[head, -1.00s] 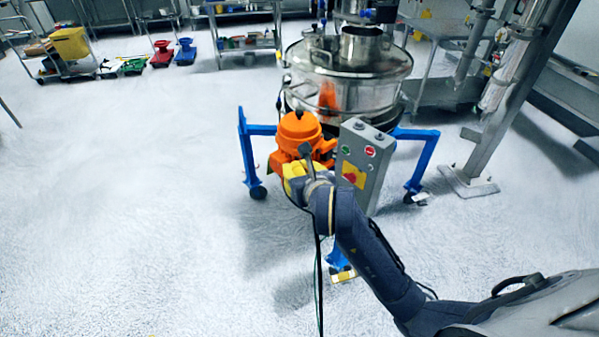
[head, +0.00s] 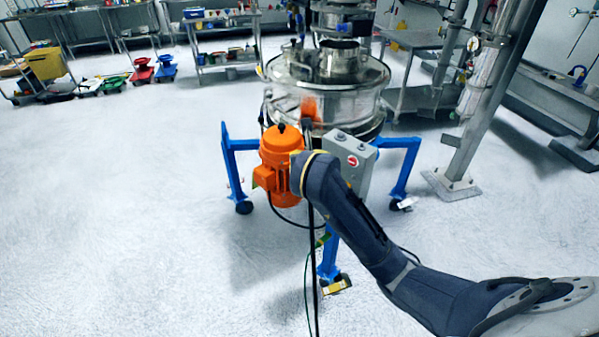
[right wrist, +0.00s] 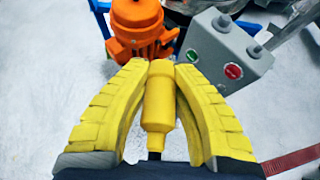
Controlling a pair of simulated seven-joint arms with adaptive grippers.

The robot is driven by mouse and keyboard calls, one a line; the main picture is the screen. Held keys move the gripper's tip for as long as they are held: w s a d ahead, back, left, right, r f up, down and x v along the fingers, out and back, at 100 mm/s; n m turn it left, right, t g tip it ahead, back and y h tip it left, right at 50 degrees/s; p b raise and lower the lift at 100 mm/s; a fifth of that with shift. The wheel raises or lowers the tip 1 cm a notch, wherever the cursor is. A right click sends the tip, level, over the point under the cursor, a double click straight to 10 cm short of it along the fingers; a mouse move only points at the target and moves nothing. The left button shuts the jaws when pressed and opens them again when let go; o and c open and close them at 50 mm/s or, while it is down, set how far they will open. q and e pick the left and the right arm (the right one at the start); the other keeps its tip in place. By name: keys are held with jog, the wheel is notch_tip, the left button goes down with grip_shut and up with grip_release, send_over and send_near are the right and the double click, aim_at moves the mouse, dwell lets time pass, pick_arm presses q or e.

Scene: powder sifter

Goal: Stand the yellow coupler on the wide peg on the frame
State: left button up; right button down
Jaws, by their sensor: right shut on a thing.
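The yellow coupler (right wrist: 158,100) is a stepped cylinder, with a dark rod-like part at its near end, in the right wrist view. My right gripper (right wrist: 160,66) has its yellow fingers on both sides of the coupler and is shut on it. In the head view my right wrist hides the fingers and coupler, in front of the sifter's orange motor and grey control box. The blue frame (head: 234,146) stands below the steel sifter. My left gripper is not in view.
The orange motor (head: 282,160) and grey control box (head: 353,165) are close to my right wrist. A dark cable hangs below it. The steel sifter drum (head: 330,95) stands behind. A steel post (head: 465,130) rises at right.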

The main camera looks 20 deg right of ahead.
jog(key=w+d+r+m+g+h, duration=0.3)
jog(key=w+d+r+m+g, duration=0.2)
jog(key=d+m+g, duration=0.4)
notch_tip(320, 180, up, 3)
jog(key=m+y, duration=0.4)
jog(key=m, duration=2.9)
send_over(341, 134)
jog(key=shift+d+f, duration=0.15)
jog(key=shift+f, duration=0.05)
jog(key=shift+w+f, duration=0.1)
jog(key=shift+f, duration=3.35)
